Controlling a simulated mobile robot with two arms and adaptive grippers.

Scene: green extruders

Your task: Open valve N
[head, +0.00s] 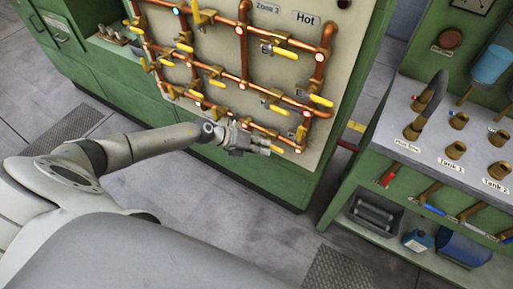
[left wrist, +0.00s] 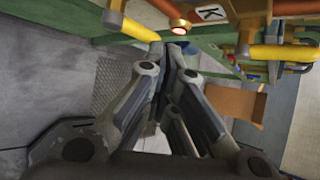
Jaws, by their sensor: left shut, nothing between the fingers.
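A panel of copper pipes (head: 243,55) carries several valves with yellow handles in the head view. No label N is legible, so I cannot tell which valve is N. My left gripper (head: 266,147) is shut and empty at the lower edge of the panel, close to the lowest yellow handle (head: 285,149). In the left wrist view the closed fingers (left wrist: 178,62) point toward the pipes, with a yellow handle (left wrist: 125,24) to the upper left and another yellow handle (left wrist: 285,53) to the right. A label K (left wrist: 211,14) shows there. Contact cannot be told. My right gripper is not in view.
A green bench (head: 440,160) with brass fittings and tank labels stands at the right. A blue container (head: 463,250) sits on its lower shelf. Green cabinets (head: 110,85) stand behind my left arm. The grey floor (head: 230,210) in front is clear.

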